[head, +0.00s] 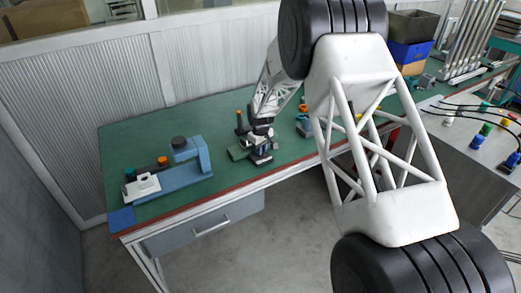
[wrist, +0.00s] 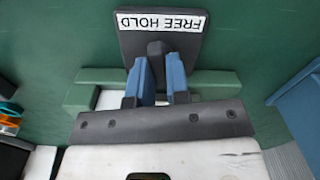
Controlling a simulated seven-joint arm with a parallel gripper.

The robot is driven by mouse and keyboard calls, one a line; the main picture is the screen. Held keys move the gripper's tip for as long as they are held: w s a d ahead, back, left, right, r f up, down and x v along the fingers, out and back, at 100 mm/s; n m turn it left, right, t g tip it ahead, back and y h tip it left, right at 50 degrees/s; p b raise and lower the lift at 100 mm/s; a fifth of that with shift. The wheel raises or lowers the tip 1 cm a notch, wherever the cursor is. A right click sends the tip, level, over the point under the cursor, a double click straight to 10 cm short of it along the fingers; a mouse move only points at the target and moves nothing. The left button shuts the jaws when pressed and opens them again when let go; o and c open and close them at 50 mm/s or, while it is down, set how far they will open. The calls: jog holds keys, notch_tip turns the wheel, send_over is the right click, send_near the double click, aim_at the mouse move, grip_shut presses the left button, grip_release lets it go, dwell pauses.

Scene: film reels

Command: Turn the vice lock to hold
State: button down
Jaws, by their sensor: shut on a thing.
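The vice is green, and parts of its body (wrist: 90,90) show on both sides of my gripper in the wrist view. A dark plate with a white label (wrist: 160,22) reading FREE HOLD, upside down in this picture, lies beyond the fingers. My gripper (wrist: 161,68) has blue fingers shut on the dark lock lever (wrist: 156,47), whose end shows between them, near the middle of the plate's width. In the head view my gripper (head: 262,157) is low over the bench at the green vice (head: 238,153); the lever is hidden there.
A blue device (head: 182,175) with a white part stands to the left on the green bench (head: 150,125). Small orange and teal items (head: 304,124) lie right of my gripper. Bench space between the blue device and the vice is clear.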

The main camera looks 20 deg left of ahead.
jog(key=shift+m, duration=1.2)
jog(key=c, duration=1.1)
grip_release()
jog(key=shift+r, duration=0.1)
jog(key=shift+r, duration=3.8)
